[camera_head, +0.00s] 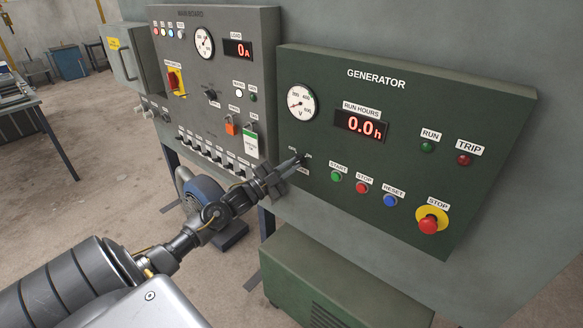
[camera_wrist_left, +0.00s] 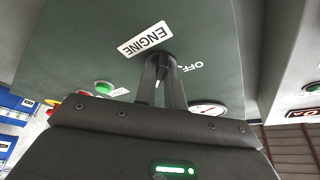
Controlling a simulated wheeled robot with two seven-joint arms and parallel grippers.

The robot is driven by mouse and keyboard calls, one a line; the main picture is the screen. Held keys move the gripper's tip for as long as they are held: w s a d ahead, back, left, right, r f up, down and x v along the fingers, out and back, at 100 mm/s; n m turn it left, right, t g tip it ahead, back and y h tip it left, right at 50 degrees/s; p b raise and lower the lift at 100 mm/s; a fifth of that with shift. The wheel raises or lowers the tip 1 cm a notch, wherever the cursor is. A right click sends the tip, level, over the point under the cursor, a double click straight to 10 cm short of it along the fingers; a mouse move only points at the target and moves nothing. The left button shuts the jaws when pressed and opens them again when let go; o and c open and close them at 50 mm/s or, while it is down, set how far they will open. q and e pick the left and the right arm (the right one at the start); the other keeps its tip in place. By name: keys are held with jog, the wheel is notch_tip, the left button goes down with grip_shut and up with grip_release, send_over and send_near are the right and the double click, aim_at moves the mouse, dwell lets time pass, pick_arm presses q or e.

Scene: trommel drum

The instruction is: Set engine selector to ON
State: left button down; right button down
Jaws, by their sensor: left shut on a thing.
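The engine selector is on the green GENERATOR panel (camera_head: 400,95), left of the green START button (camera_head: 336,176). Its knob is mostly hidden by the fingertips of my left gripper (camera_head: 298,160). In the left wrist view the two fingers (camera_wrist_left: 161,62) are close together on the dark knob, just beside the ENGINE label (camera_wrist_left: 145,39). The word OFF (camera_wrist_left: 192,67) shows to the right of the fingers in that view. My right gripper is not in view.
Right of START are a red STOP button (camera_head: 362,187), a blue RESET button (camera_head: 390,200) and a red emergency stop (camera_head: 430,223) on yellow. RUN (camera_head: 428,147) and TRIP (camera_head: 463,159) lamps look dark. RUN HOURS (camera_head: 361,126) reads 0.0. The MAIN BOARD (camera_head: 215,60) is left.

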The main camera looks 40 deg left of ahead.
pick_arm(q)
jog(key=c, duration=1.5)
grip_release()
jog(key=shift+s+f, duration=0.1)
jog(key=shift+s+a+f, duration=0.1)
jog(key=shift+s+f, duration=0.05)
jog(key=shift+s, duration=0.1)
jog(key=shift+b+v, duration=1.3)
jog(key=shift+v, duration=3.7)
